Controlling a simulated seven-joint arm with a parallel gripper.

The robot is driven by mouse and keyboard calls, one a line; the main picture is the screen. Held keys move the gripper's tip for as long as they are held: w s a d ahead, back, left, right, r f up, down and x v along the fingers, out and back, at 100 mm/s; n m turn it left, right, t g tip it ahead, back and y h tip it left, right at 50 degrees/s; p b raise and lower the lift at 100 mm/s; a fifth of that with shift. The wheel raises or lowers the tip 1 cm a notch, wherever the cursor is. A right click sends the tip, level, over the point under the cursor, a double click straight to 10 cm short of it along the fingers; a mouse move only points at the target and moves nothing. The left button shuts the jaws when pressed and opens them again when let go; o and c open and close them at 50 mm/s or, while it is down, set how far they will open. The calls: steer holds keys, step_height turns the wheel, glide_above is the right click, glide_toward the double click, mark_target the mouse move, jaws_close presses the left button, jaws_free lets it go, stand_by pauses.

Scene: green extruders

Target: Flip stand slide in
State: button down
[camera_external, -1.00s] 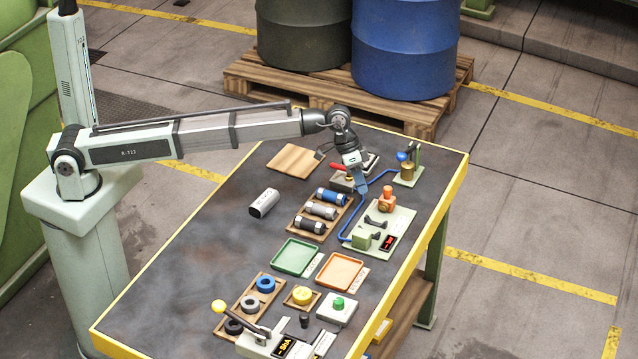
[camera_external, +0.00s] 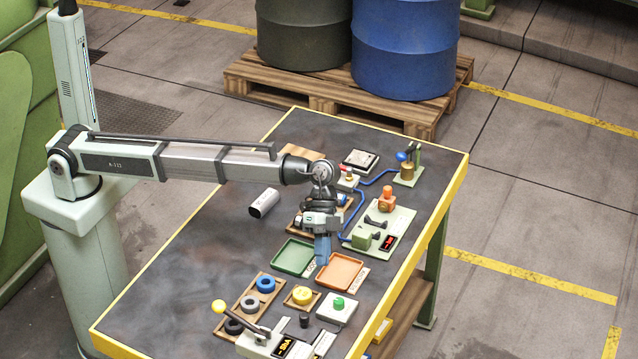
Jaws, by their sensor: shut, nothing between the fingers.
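My gripper (camera_external: 322,258) points down with its blue fingers together and empty, above the gap between the green tray (camera_external: 279,264) and the orange tray (camera_external: 357,262). A small pale device with a red-tipped part (camera_external: 348,171) stands behind my wrist; the red part looks roughly upright. A pale square unit with a dark frame (camera_external: 360,161) lies beside it. A silver cylinder (camera_external: 264,203) lies on its side at the left. A wooden rack of cylinders (camera_external: 344,207) is mostly hidden by my gripper. A lever with a yellow knob (camera_external: 219,307) is at the front.
A pale green panel (camera_external: 397,229) holds a green block and an orange knob. A blue pipe (camera_external: 380,177) runs to a brass valve (camera_external: 407,171). Rings on a wooden holder (camera_external: 250,303), a yellow piece (camera_external: 302,295) and a green button box (camera_external: 337,308) stand in front. The left tabletop is clear.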

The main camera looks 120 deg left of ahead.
mark_target(291, 330)
stand_by(0.3)
steer(key=x, duration=0.9)
steer(key=shift+d+f, duration=0.1)
steer(key=shift+f, duration=0.05)
steer(key=d, duration=0.3)
steer(key=shift+s+f, duration=0.25)
steer(key=shift+s+d, duration=0.15)
steer(key=shift+d, duration=0.45)
steer(key=d, duration=1)
steer(key=shift+d, duration=0.3)
